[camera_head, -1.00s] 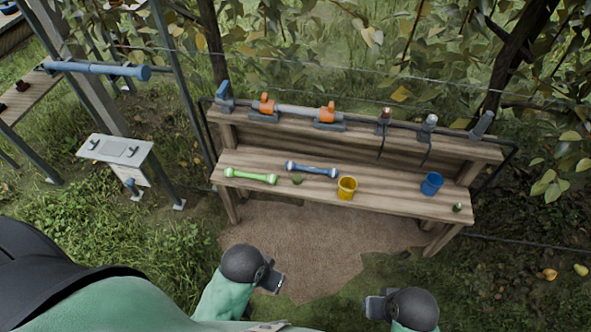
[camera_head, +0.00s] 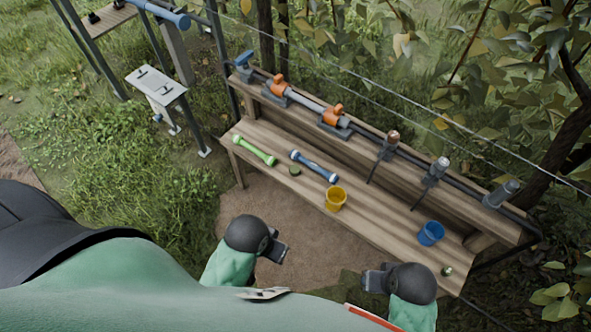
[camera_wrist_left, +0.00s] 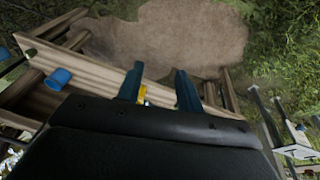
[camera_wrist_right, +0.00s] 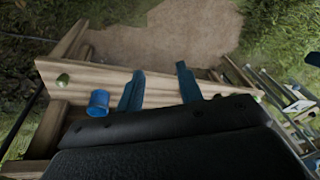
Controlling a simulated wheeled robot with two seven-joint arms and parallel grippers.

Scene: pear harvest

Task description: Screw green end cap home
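A small dark green round piece (camera_head: 295,170) lies on the bench between a green tube (camera_head: 255,150) and a blue tube (camera_head: 314,166). A second small green piece (camera_head: 447,271) lies at the bench's right end; it also shows in the right wrist view (camera_wrist_right: 63,80). I cannot tell which one is the green end cap. My left gripper (camera_head: 283,252) is in front of the bench, its fingers apart and empty in the left wrist view (camera_wrist_left: 160,85). My right gripper (camera_head: 368,281) is also in front of the bench, fingers apart and empty in the right wrist view (camera_wrist_right: 160,88).
The wooden bench (camera_head: 385,228) holds a yellow bucket (camera_head: 336,199) and a blue bucket (camera_head: 431,233). Its upper shelf carries a grey pipe with orange clamps (camera_head: 305,104) and several tools. A metal stand (camera_head: 157,86) is at left. Bare ground lies before the bench.

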